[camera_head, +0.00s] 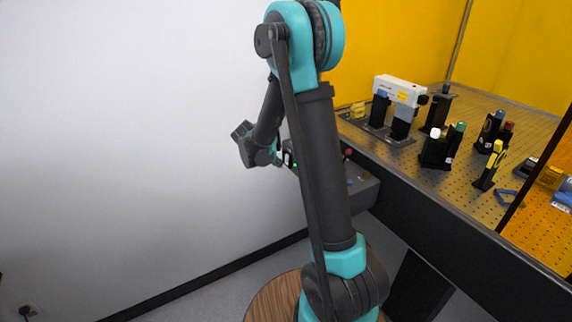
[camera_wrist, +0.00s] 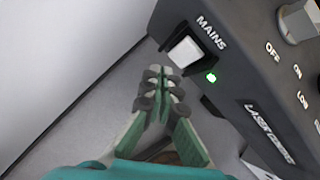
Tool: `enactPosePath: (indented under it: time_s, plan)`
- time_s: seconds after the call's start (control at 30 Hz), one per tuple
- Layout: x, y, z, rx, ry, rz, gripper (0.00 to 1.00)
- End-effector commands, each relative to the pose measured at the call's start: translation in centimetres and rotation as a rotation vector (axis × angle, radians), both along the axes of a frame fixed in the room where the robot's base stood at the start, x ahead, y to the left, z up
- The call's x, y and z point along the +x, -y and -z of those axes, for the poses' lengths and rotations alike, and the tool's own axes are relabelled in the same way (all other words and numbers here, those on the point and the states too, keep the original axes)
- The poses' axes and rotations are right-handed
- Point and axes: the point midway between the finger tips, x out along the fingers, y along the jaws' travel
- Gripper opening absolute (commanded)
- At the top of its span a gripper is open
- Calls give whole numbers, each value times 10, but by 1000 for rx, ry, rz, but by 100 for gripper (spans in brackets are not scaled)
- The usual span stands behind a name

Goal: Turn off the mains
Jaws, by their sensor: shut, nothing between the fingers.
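The white mains switch (camera_wrist: 186,52) sits on the face of a dark grey laser control box (camera_wrist: 232,92), beside the printed word MAINS. A small green light (camera_wrist: 211,77) next to it is lit. My gripper (camera_wrist: 160,74) is shut and empty, its fingertips just below and left of the switch in the wrist view. I cannot tell whether they touch it. In the head view the box (camera_head: 363,188) is partly hidden behind my arm, and my gripper (camera_head: 279,162) is at its left end.
A knob (camera_wrist: 298,20) with OFF and ON marks is further along the box. An optical table (camera_head: 455,190) with several mounts and a white laser unit (camera_head: 400,90) stands at the right. A white wall (camera_head: 120,130) is at the left.

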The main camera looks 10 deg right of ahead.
Motion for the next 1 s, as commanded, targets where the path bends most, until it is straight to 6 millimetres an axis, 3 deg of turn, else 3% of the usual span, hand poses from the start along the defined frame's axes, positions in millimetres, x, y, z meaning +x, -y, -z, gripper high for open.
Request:
enactPosePath:
  time_s: [1.0]
  plan:
    - [3,10,2,0,0,0,0]
